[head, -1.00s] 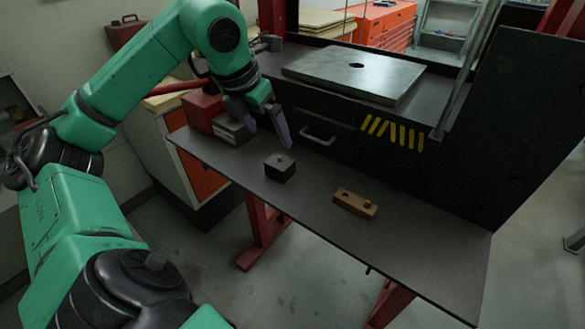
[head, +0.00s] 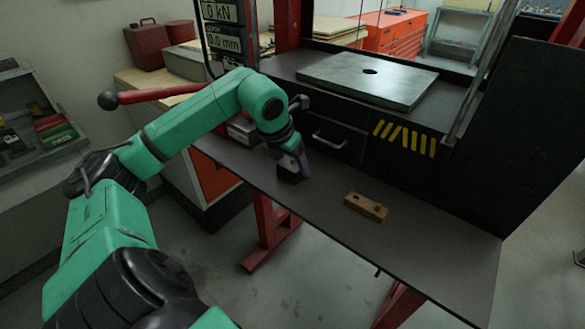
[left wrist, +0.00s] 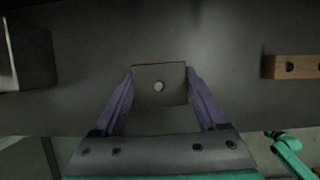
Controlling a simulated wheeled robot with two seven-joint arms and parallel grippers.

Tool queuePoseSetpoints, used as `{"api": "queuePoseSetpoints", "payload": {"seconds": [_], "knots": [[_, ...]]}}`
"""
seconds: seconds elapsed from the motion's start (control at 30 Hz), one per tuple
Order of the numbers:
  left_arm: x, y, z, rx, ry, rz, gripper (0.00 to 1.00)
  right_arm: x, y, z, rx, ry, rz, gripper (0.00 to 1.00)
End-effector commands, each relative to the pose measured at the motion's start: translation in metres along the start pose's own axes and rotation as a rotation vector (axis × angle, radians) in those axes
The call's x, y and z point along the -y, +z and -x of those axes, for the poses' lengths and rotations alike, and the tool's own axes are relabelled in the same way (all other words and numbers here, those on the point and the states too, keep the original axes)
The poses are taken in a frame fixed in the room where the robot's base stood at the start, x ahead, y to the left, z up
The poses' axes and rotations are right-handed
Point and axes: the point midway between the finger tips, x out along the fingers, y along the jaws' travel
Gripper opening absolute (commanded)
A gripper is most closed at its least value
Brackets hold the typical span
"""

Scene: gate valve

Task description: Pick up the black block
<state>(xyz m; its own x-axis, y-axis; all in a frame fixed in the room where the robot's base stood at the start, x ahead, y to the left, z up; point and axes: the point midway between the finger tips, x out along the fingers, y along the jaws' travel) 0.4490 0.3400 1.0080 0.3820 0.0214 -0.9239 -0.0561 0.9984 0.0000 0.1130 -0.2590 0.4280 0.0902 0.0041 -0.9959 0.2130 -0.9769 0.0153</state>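The black block (head: 288,177) sits on the dark bench, partly hidden by my gripper in the head view. My left gripper (head: 296,172) is down at the block and points at the bench. In the left wrist view its two purple fingers (left wrist: 160,78) stand on either side of the block, very close to its sides. I cannot tell whether they press on it. My right gripper is in neither view.
A wooden block (head: 366,207) with two holes lies to the right on the bench (head: 420,250). A grey block (left wrist: 27,55) stands to the left in the wrist view. A drawer with a handle (head: 329,140) is behind. The bench's front edge is close.

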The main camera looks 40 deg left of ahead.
Motion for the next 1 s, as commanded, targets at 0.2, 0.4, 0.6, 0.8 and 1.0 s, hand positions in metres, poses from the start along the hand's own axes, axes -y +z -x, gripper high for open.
{"api": "queuePoseSetpoints", "payload": {"seconds": [0.2,0.4,0.6,0.8,1.0], "knots": [[0.0,0.002,0.002,0.005,-0.001,0.0,0.0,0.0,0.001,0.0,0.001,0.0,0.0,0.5],[0.0,0.002,0.003,0.005,-0.001,0.0,0.0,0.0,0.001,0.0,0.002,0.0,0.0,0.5],[0.0,0.007,0.013,0.008,-0.001,0.001,0.0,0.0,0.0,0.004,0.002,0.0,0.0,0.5],[0.001,0.027,0.059,0.016,-0.003,0.001,0.0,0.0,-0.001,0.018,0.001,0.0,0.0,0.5],[0.001,0.052,0.123,0.013,-0.005,0.001,0.0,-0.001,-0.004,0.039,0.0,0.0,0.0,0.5]]}}
